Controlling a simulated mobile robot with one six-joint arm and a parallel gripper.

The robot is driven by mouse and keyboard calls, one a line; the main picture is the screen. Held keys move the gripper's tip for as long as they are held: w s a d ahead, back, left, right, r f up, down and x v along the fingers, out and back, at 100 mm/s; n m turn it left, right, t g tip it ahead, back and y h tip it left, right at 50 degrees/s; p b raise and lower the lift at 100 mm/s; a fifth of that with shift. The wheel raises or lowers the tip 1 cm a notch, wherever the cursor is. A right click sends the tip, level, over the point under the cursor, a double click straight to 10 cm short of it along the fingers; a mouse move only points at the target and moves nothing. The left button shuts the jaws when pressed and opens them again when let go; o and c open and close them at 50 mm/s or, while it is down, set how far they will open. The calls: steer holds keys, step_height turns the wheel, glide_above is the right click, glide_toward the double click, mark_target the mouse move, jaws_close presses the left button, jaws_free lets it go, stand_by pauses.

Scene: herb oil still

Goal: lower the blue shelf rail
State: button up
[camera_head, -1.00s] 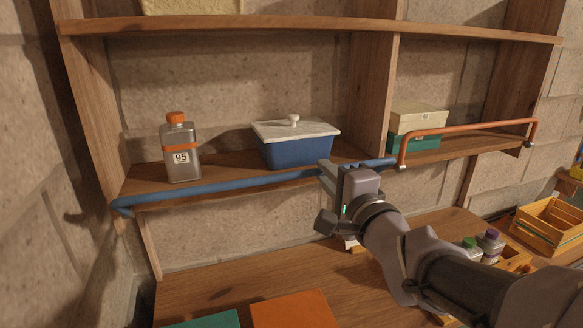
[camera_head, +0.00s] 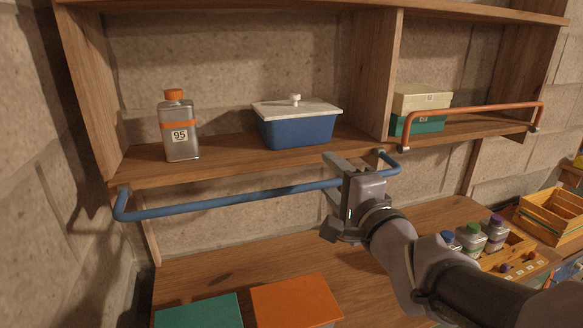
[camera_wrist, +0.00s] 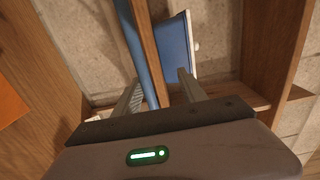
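The blue shelf rail (camera_head: 240,197) is a long bar with bent ends, hanging in front of and below the left shelf's front edge. In the wrist view the rail (camera_wrist: 142,50) runs in between my fingers. My gripper (camera_head: 332,178) is at the rail's right part, its fingers apart, one above and one below the bar. The wrist view shows the fingers of my gripper (camera_wrist: 158,88) spread wider than the bar, with the bar nearer the left finger. Behind the rail, the shelf (camera_head: 225,159) is open at the front.
A metal bottle labelled 95 (camera_head: 182,148) and a blue box with a white lid (camera_head: 297,130) stand on the left shelf. An orange rail (camera_head: 470,111) is raised before stacked boxes at right. Bottles (camera_head: 470,240) and a wooden crate (camera_head: 550,218) stand below right.

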steer(key=s+d+r+p, duration=0.2)
steer(key=s+r, duration=0.1)
steer(key=s, duration=0.5)
steer(key=shift+s+d, duration=0.25)
steer(key=shift+s, duration=0.1)
steer(key=s+d+f+g+h, duration=0.1)
steer(key=d+f+g+h, duration=0.1)
steer(key=d+f+h, duration=0.3)
steer(key=s+d+f+n+g+h, duration=0.1)
steer(key=s+f+n+g+h, duration=0.1)
steer(key=s+f+n+g, duration=0.3)
steer(key=s+a+f+n+g+y, duration=0.4)
steer(key=s+a+f, duration=0.3)
steer(key=s, duration=0.4)
steer(key=shift+a+n+g, duration=0.3)
steer(key=shift+a+n, duration=0.3)
steer(key=shift+n, duration=0.1)
